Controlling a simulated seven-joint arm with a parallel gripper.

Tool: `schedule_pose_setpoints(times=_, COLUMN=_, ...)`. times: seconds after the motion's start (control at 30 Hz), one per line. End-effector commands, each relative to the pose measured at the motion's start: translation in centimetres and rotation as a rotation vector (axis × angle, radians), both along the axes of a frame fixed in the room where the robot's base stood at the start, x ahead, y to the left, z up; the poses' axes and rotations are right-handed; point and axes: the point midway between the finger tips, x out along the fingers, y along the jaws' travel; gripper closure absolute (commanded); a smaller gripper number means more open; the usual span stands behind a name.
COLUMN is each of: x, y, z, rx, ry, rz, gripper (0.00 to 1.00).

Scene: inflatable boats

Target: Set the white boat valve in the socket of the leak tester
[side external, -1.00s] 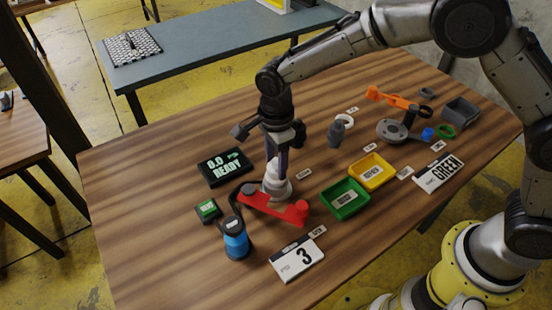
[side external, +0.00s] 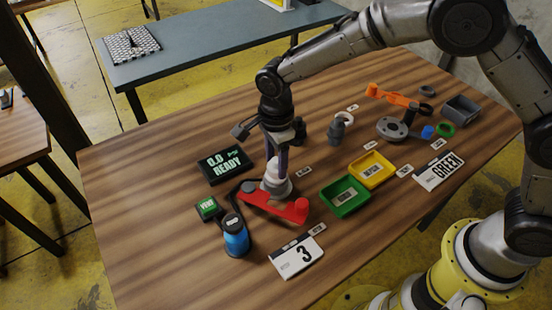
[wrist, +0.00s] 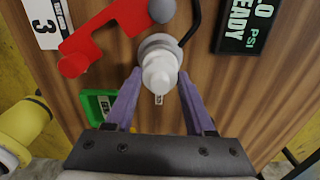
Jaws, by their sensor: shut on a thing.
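The white valve (wrist: 160,75) is between the two purple fingers of my gripper (wrist: 160,82) in the wrist view, and the gripper is shut on it. In the side view the valve (side external: 276,168) stands about upright, directly above the pale round socket (side external: 283,190) of the leak tester. The socket's rim (wrist: 158,40) also shows around the valve's far end in the wrist view. The valve's lower end is hidden, so I cannot tell how deep it sits. The tester's red arm (side external: 278,207) lies beside the socket, and its black display (side external: 225,165) reads 0.0 READY.
A blue canister (side external: 236,238) and a green button box (side external: 207,208) stand left of the red arm. Green (side external: 345,208) and yellow (side external: 385,178) trays lie to the right. A grey fitting (side external: 337,132) and an orange tool (side external: 395,98) are farther back. The table's front left is clear.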

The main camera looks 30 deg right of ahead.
Motion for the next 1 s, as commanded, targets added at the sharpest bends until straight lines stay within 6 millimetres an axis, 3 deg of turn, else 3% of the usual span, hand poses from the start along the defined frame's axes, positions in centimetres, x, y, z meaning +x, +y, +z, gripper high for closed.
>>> schedule_pose_setpoints(times=0.97, x=0.02, y=0.02, z=-0.43, rx=0.000, ry=-0.001, rz=0.000, gripper=1.00)
schedule_pose_setpoints(times=1.0, x=0.02, y=0.02, z=-0.43, rx=0.000, ry=-0.001, rz=0.000, gripper=0.44)
